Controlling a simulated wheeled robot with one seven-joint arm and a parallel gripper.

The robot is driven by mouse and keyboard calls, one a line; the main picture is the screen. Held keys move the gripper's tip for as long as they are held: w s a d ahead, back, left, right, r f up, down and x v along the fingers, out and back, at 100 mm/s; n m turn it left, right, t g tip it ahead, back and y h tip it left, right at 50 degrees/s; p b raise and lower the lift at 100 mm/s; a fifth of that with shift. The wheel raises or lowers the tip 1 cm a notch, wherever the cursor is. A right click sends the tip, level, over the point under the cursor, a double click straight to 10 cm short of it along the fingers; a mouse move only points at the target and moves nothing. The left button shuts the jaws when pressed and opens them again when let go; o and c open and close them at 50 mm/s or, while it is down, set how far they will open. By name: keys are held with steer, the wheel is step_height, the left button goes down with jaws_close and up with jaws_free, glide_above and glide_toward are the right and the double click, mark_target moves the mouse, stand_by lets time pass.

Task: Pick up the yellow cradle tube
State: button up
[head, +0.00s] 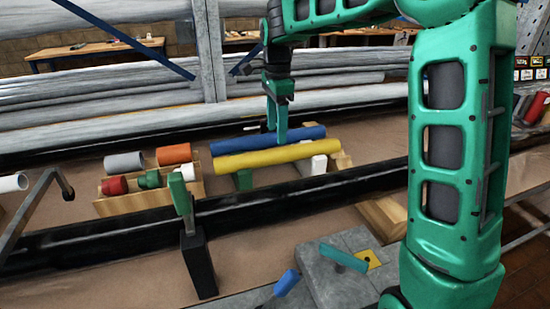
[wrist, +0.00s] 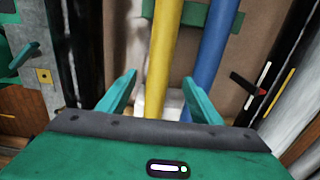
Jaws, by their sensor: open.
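The yellow tube (head: 275,157) lies nearly level across a green support (head: 243,180) and a white support (head: 318,165). A blue tube (head: 268,139) lies right behind it, about parallel. In the wrist view, the yellow tube (wrist: 160,60) runs up the picture between the open fingers, with the blue tube (wrist: 208,65) to its right. My gripper (head: 278,140) hangs above the tubes in the head view, its fingers overlapping the blue tube there. It also shows in the wrist view (wrist: 160,92), open and empty. Whether the fingers straddle either tube in depth is unclear.
Left of the tubes, a wooden rack (head: 150,205) holds short red, green and white pieces, with grey and orange cylinders behind. A dark post with a green top (head: 195,250) stands in front. Black rails run before and behind the tubes. Grey pipes are stacked at the back.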

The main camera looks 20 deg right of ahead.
mark_target(276, 150)
steer(key=shift+a+f, duration=0.1)
steer(key=shift+f, duration=4)
steer(key=shift+r, duration=0.1)
steer(key=c, duration=1.4)
